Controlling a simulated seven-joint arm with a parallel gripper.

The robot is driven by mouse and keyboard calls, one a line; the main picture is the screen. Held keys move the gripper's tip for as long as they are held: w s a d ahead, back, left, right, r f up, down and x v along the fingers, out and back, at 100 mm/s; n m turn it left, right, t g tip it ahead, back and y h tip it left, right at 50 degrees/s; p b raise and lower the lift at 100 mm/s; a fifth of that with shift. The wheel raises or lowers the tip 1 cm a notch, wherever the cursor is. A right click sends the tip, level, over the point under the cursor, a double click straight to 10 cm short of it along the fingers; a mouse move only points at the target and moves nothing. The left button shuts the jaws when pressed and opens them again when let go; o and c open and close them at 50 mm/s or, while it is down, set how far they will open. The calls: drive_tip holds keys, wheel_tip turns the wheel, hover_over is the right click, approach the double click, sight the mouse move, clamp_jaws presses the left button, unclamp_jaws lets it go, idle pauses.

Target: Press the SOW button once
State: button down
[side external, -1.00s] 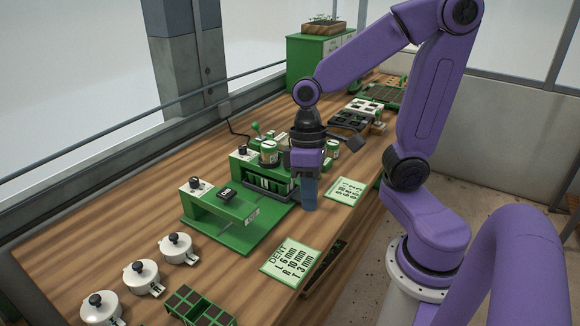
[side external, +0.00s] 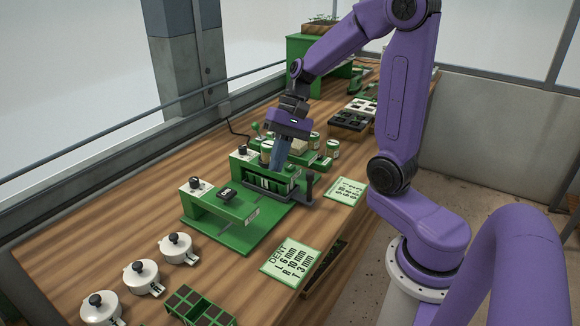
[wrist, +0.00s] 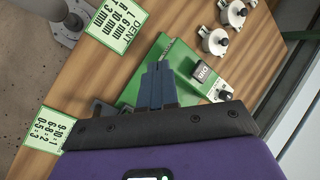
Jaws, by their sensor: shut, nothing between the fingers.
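I see no button readable as SOW. My gripper (side external: 275,168) is shut and empty, its blue fingers pointing down over the rear green machine (side external: 291,192). Fingers and machine overlap in the side view, so I cannot tell whether they touch; any button behind them is hidden. The closed fingertips also show in the wrist view (wrist: 158,66). The front green machine (side external: 235,238) carries a black labelled button (side external: 227,194), also in the wrist view (wrist: 202,72); its lettering is too small to read surely, but it does not look like SOW.
A black upright handle (side external: 310,182) stands at the rear machine's right end. Dial knobs (side external: 195,184) sit on the machines. Green-labelled jars (side external: 333,147) stand behind. Bare wood is at left.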

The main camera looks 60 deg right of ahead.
drive_tip(key=w+d+m+t, duration=0.3)
drive_tip(key=w+d+m, duration=0.1)
drive_tip(key=d+m, duration=0.15)
wheel_tip(320, 180, up, 2)
drive_tip(key=m+t, duration=0.3)
drive_tip(key=m, duration=0.3)
hover_over(294, 166)
drive_tip(key=shift+r+n, duration=0.1)
drive_tip(key=shift+n, duration=0.15)
drive_tip(key=shift+f, duration=4.4)
drive_tip(key=shift+f, duration=0.1)
drive_tip(key=shift+f, duration=0.35)
